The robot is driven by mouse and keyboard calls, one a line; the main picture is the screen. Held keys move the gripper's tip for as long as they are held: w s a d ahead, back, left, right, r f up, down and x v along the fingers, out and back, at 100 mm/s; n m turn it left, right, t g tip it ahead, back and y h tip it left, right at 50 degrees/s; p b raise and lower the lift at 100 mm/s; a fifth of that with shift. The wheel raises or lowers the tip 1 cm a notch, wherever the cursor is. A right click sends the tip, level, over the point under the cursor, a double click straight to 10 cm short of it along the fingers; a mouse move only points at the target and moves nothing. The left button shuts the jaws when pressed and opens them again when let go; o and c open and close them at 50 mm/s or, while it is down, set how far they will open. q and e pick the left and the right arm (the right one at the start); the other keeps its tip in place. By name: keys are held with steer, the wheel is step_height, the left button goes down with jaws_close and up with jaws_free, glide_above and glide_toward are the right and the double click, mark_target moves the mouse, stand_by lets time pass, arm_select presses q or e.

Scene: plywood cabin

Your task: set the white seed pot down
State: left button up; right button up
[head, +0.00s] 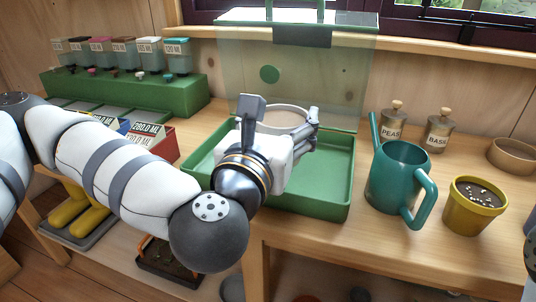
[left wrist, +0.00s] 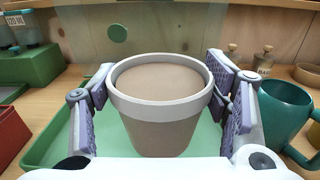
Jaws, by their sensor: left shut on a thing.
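The white seed pot (left wrist: 160,108) has a pale rim and a greyish-beige body in the left wrist view. It is upright, with a flat beige fill level below its rim. My left gripper (head: 282,116) is shut on it, one finger on each side. In the head view mostly the pot's rim (head: 284,117) shows, the rest hidden behind my gripper. The pot is over the back part of a green tray (head: 318,208). I cannot tell whether its base touches the tray floor. My right gripper is not in view.
A clear panel (head: 340,85) stands behind the tray. A teal watering can (head: 402,170) is close to its right, then a yellow pot (head: 473,207) and two labelled jars (head: 392,122). A red box (head: 160,142) and a green dispenser stand (head: 150,102) are at left.

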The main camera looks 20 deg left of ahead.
arm_select(q)
steer(key=w+a+f, duration=0.1)
steer(key=f, duration=0.2)
steer(key=w+a+f+b, duration=0.1)
steer(key=w+f, duration=0.1)
steer(key=w+a+f, duration=0.1)
steer(key=a+f, duration=0.1)
steer(key=f, duration=0.1)
steer(key=shift+w+f, duration=0.25)
steer(key=shift+f, duration=0.2)
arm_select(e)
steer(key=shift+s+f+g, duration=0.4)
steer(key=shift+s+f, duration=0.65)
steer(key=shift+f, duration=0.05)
arm_select(q)
steer(key=shift+b, duration=0.3)
steer(key=shift+f, duration=0.25)
steer(key=o, duration=1.4)
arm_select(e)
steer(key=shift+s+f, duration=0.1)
arm_select(q)
steer(key=shift+r, duration=0.1)
